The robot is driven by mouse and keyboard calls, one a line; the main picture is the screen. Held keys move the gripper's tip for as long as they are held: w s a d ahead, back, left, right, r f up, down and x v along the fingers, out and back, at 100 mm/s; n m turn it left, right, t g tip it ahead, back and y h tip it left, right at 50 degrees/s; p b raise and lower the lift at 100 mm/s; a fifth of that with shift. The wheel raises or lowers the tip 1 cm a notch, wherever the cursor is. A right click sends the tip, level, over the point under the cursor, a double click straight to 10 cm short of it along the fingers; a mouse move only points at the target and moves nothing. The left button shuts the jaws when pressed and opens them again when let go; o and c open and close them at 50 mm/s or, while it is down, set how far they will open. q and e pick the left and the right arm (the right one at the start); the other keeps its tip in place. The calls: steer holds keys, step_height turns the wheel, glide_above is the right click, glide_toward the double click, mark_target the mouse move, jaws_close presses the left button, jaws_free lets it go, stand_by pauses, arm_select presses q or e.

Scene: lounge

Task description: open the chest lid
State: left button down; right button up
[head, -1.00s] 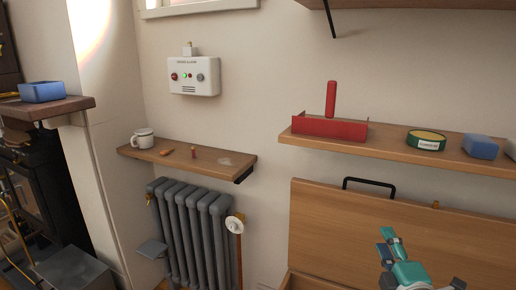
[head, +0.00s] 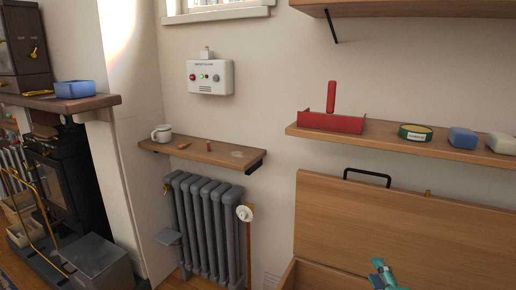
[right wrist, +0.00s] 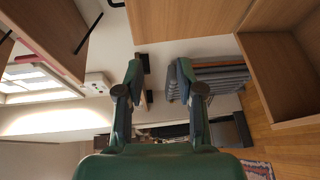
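The wooden chest lid (head: 400,215) stands raised, leaning back near the wall, with its black handle (head: 367,174) at the top edge. Below it the open chest box (head: 318,277) shows only in part at the bottom. My right gripper (head: 382,268) is low in front of the lid, mostly cut off by the frame. In the right wrist view my right gripper (right wrist: 159,66) has its green fingers apart with nothing between them. There the lid (right wrist: 185,20) and the box (right wrist: 282,75) lie beyond the fingertips, apart from them. My left gripper is not in view.
A shelf (head: 385,143) with a red tray (head: 330,122), a tin (head: 415,132) and blue block (head: 462,137) hangs above the lid. A grey radiator (head: 205,225) stands left of the chest, below a small shelf (head: 205,155) with a mug (head: 161,133).

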steer(key=s+a+f+m+g+y, duration=0.1)
steer(key=s+a+f+g, duration=0.15)
steer(key=f, duration=0.65)
steer(key=s+a+f+m+g+y, duration=0.1)
steer(key=s+a+f+g, duration=0.15)
steer(key=f, duration=0.55)
steer(key=s+a+f+m+g+y, duration=0.1)
steer(key=s+a+f+m+g, duration=0.2)
steer(key=f, duration=0.6)
steer(key=s+a+f+m+g+y, duration=0.1)
steer(key=s+a+f+m+g, duration=0.3)
steer(key=s, duration=0.3)
steer(key=s+a+f+m+g, duration=0.2)
steer(key=s+f+m, duration=0.2)
steer(key=s+f, duration=0.3)
steer(key=s+r+m+g+p, duration=0.2)
steer(key=r+m+p, duration=0.4)
steer(key=r+p, duration=1.5)
steer(key=shift+s+a+r+m+y, duration=0.2)
steer(key=shift+s+a+m+y, duration=0.1)
steer(key=shift+s+a, duration=0.15)
